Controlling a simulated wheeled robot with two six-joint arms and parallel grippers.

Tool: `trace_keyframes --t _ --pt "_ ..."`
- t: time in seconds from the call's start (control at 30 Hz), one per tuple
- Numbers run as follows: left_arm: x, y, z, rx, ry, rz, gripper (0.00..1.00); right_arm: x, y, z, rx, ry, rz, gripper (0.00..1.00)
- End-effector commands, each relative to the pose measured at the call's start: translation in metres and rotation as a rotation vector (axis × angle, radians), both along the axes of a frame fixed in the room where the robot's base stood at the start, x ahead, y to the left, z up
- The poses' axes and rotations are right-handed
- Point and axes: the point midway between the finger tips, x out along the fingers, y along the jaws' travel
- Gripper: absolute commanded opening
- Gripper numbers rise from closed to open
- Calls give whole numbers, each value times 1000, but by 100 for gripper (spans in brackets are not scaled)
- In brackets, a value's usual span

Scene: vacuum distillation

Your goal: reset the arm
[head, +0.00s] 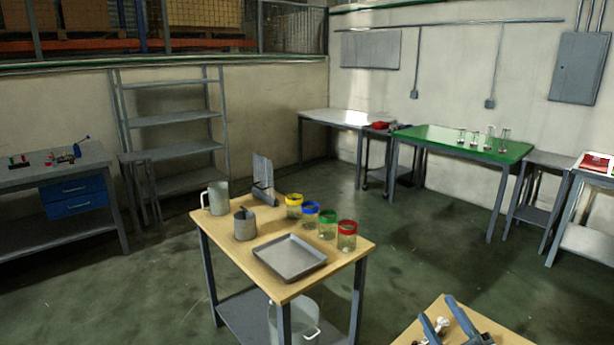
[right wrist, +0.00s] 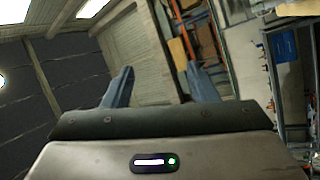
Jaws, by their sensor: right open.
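My right gripper (head: 440,310) shows at the bottom right of the head view, in front of a small wooden-topped table (head: 500,335). Its two blue-grey fingers are apart. A small white and dark item (head: 441,324) shows between the fingers; I cannot tell what it is, and it does not look gripped. In the right wrist view the gripper (right wrist: 162,82) is open and empty, facing walls, lamps and shelving. My left gripper is not in view.
A wooden-topped table (head: 340,262) holds a metal tray (head: 289,257), two metal pots, a grey stand and several jars with coloured rims. A green table (head: 460,142) with glassware stands behind. The floor between is clear.

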Motion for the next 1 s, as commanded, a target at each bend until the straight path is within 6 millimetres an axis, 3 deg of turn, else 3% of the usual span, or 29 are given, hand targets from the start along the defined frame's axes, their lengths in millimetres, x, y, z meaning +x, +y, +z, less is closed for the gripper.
trace_keyframes --t 0.17,0.3,0.4,0.5,0.63,0.8,1.0 --pt "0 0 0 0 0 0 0 -27 -51 -24 310 145 -272 53" --pt "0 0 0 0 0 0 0 -58 -80 -70 510 357 -472 53" --pt "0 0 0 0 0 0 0 -89 -88 -112 622 556 -594 53" --pt "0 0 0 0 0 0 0 -125 -84 -152 702 779 -688 53" --pt "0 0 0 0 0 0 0 -170 -70 -189 752 1031 -753 53" --pt "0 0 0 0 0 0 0 -219 -48 -216 770 1291 -785 53" --pt "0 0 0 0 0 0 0 -272 -21 -232 756 1553 -780 53"
